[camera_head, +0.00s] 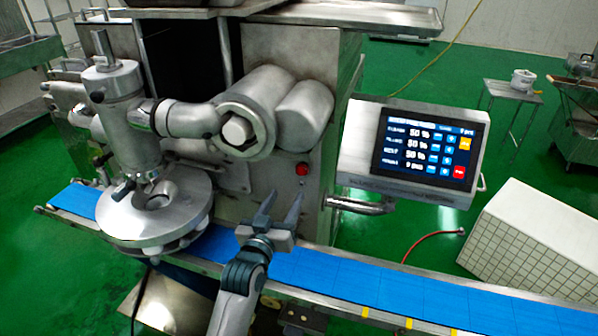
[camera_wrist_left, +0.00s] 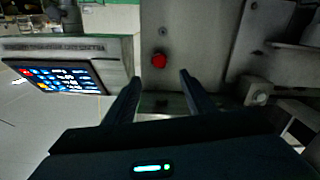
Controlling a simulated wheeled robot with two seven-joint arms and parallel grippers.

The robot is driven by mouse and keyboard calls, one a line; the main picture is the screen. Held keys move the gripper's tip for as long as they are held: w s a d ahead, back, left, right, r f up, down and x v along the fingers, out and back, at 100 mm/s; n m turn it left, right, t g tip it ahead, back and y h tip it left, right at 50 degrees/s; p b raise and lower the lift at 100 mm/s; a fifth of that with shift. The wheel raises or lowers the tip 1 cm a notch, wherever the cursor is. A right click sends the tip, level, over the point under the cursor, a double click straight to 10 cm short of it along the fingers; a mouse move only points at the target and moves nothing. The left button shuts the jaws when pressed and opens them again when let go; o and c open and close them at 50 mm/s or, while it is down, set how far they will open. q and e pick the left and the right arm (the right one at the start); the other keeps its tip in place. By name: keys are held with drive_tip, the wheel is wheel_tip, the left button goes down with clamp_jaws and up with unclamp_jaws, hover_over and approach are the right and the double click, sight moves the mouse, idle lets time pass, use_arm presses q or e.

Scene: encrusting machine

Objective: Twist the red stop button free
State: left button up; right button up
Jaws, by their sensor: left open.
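The red stop button (camera_head: 302,169) is a small round knob on the machine's steel front panel, left of the touchscreen. It also shows in the left wrist view (camera_wrist_left: 159,60), just beyond the fingertips and roughly between them. My left gripper (camera_head: 281,203) is open and empty above the blue belt, with its fingers pointing up toward the panel. In the head view it is below and slightly left of the button, apart from it. In the left wrist view the left gripper (camera_wrist_left: 160,80) has a wide gap between its fingers. My right gripper is not in view.
The touchscreen (camera_head: 428,147) hangs to the right, with a metal handle (camera_head: 362,205) below it. The blue conveyor belt (camera_head: 340,277) runs across the front. The steel forming head (camera_head: 155,205) stands on the left. A white tiled block (camera_head: 530,240) is at the right.

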sight(300, 171)
use_arm(q)
drive_tip(key=p+x, duration=0.2)
drive_tip(key=x, duration=0.9)
drive_tip(key=shift+w+d, duration=0.1)
drive_tip(key=shift+w, duration=0.15)
drive_tip(key=c, duration=1.1)
